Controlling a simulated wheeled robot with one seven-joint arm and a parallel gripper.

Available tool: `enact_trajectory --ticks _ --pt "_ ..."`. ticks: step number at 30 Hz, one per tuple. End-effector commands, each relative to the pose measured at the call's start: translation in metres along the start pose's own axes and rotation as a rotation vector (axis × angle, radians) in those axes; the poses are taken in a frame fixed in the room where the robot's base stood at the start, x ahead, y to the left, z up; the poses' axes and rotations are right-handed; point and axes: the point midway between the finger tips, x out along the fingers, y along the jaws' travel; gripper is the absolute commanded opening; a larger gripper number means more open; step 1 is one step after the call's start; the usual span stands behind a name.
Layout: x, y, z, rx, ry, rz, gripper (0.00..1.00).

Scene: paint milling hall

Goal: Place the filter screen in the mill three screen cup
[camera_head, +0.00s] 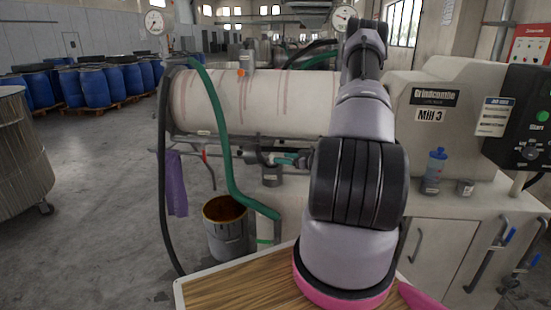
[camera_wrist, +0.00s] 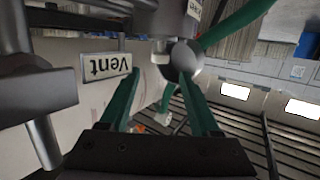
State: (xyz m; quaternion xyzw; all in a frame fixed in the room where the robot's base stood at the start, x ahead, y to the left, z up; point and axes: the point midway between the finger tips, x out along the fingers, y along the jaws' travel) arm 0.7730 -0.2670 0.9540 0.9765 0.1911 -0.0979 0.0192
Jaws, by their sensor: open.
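My gripper (camera_wrist: 159,74) is open in the wrist view, with its two green fingers apart. In the head view my arm hides most of it, and its green fingers (camera_head: 287,160) show beside the mill's pipework. A rounded grey part (camera_wrist: 183,58) shows near one fingertip; I cannot tell whether it touches. A small grey cup (camera_head: 271,177) stands on the mill bench just below the fingers. I cannot tell whether it is the screen cup or what it holds. The machine carries a "Mill 3" sign (camera_head: 430,115). I cannot make out the filter screen in either view.
A "Vent" sign (camera_wrist: 107,66) appears upside down close to the fingers. A green hose (camera_head: 221,130) hangs at the mill's left end above a bucket (camera_head: 230,235). A blue bottle (camera_head: 436,165) and a small cup (camera_head: 466,187) stand on the right of the bench.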

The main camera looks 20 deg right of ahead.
Motion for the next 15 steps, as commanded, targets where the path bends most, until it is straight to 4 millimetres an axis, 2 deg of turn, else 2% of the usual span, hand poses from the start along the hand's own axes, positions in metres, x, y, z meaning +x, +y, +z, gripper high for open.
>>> enact_trajectory --ticks 3,8,12,15 --pt "-0.024 0.001 0.0 0.002 0.0 0.002 0.64" --pt "-0.043 0.0 0.0 0.001 0.0 0.002 0.64" --pt "-0.045 0.004 -0.008 -0.011 -0.022 0.013 0.64" --pt "-0.038 0.013 -0.028 -0.035 -0.086 0.052 0.64"
